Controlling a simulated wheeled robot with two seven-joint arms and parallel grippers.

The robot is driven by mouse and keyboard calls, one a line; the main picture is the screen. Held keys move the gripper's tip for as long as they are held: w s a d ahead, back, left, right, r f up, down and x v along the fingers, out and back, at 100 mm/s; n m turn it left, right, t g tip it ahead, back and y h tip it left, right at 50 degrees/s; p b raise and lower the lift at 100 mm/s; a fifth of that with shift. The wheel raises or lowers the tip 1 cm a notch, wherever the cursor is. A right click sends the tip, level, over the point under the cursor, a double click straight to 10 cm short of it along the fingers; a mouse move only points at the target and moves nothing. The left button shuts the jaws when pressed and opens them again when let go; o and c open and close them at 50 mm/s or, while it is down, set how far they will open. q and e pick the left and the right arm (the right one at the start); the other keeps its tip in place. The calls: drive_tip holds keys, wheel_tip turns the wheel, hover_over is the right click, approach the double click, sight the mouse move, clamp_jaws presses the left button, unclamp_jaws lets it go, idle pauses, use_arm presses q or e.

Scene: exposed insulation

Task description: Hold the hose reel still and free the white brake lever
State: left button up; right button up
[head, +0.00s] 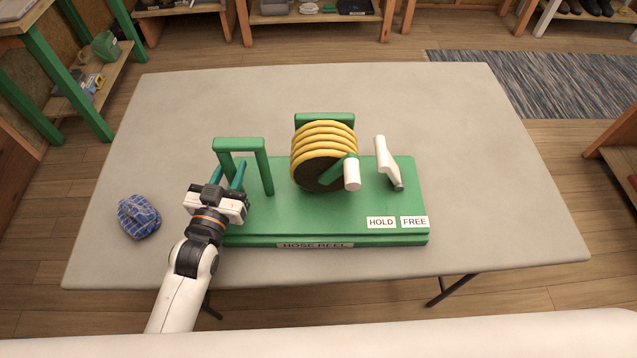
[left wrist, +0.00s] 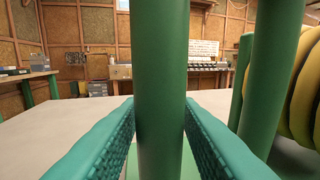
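The hose reel (head: 322,150) holds coiled yellow hose and stands on a green base (head: 300,215). A white crank handle (head: 352,174) sticks out of its front. The white brake lever (head: 384,155) stands right of the reel, its top leaning left, towards the HOLD side. A green upright frame (head: 240,145) stands left of the reel. My left gripper (head: 229,172) is at the frame's left post. In the left wrist view that post (left wrist: 160,80) is between the two teal fingers; whether they press on it is unclear. My right gripper is not in view.
HOLD (head: 381,222) and FREE (head: 414,222) labels lie on the base, in front of the lever. A blue checked cloth bundle (head: 138,216) lies on the table (head: 500,190), left of my left arm. The table right of the base is clear.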

use_arm(q)
clamp_jaws()
drive_tip(key=shift+r, duration=0.25)
drive_tip(key=shift+f, duration=0.5)
